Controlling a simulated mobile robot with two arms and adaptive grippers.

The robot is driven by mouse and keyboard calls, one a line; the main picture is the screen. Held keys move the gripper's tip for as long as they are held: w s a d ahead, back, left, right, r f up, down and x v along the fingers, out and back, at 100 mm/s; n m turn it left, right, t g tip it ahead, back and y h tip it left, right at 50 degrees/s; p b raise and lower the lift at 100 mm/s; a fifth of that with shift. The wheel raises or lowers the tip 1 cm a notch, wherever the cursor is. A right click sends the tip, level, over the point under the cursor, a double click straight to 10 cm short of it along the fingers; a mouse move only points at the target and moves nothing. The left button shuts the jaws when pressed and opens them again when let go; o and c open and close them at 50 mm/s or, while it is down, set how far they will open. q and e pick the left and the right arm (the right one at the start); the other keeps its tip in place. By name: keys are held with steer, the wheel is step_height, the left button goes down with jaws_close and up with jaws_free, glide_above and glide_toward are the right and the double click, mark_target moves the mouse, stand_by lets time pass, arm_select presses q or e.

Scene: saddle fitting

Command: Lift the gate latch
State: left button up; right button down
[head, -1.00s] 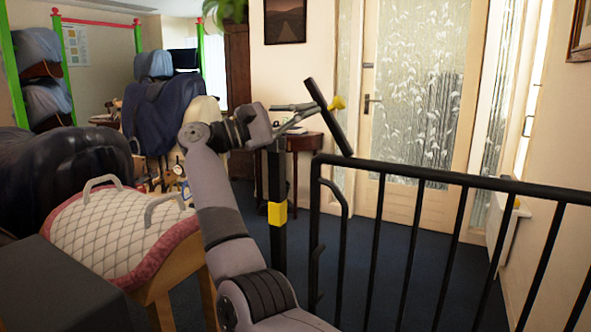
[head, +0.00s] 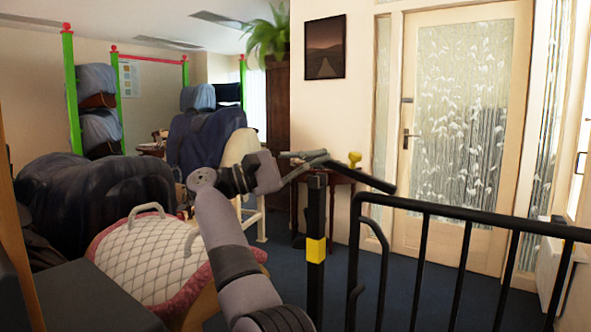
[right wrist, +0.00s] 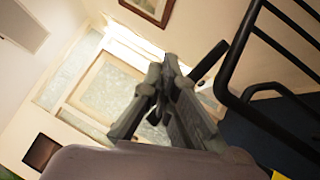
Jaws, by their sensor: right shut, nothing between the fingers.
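The gate latch (head: 365,177) is a black bar spanning from the top of the black post towards the gate (head: 480,216). It slopes gently down to the right, and a yellow knob (head: 355,158) shows just above it. My right gripper (head: 308,162) is shut and empty at the bar's left end, above the post. Whether it touches the bar I cannot tell. In the right wrist view the shut fingers (right wrist: 170,95) lie beside the dark bar (right wrist: 208,63). My left gripper is not in view.
The black post (head: 316,225) has a yellow band and stands left of the gate. A quilted white pad with pink trim (head: 155,255) and dark saddles (head: 95,205) lie on the left. A small table (head: 338,172) stands behind the post. The glazed door (head: 460,130) is beyond the gate.

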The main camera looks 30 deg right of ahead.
steer(key=shift+v, duration=2.55)
